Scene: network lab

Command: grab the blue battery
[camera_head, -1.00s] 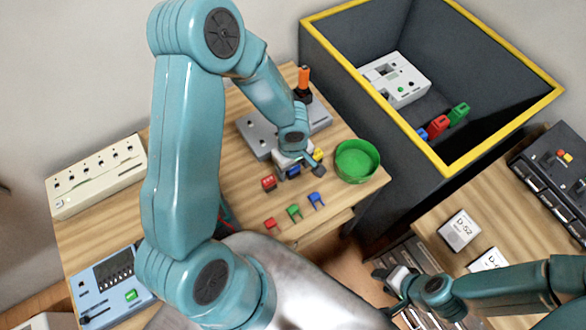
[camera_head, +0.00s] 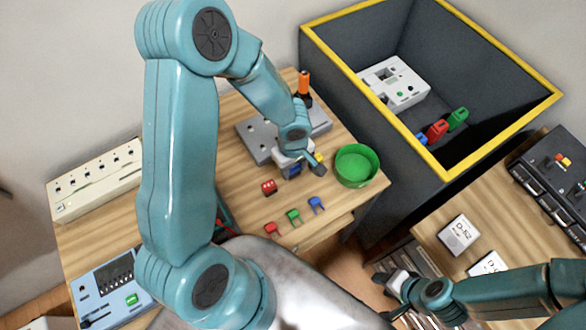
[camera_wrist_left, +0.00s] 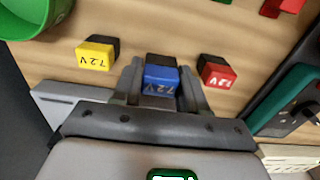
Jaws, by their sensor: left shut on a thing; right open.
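The blue battery (camera_wrist_left: 160,80), marked 7.2V, sits between the two fingers of my left gripper (camera_wrist_left: 161,70) in the left wrist view. My left gripper is shut on it. In the head view, the blue battery (camera_head: 293,172) is partly hidden by my left gripper (camera_head: 304,170), low over the wooden table. I cannot tell whether the battery touches the table. A yellow battery (camera_wrist_left: 96,54) and a red battery (camera_wrist_left: 217,72) stand on either side, apart from the fingers. My right gripper (camera_head: 391,285) is open, low at the right.
A green bowl (camera_head: 356,166) stands right of my left gripper. Small red, green and blue clips (camera_head: 293,216) lie in front. A grey device (camera_head: 258,137) is behind. A dark yellow-rimmed bin (camera_head: 450,172) stands at the right. Bare table (camera_head: 240,190) lies left of the red battery.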

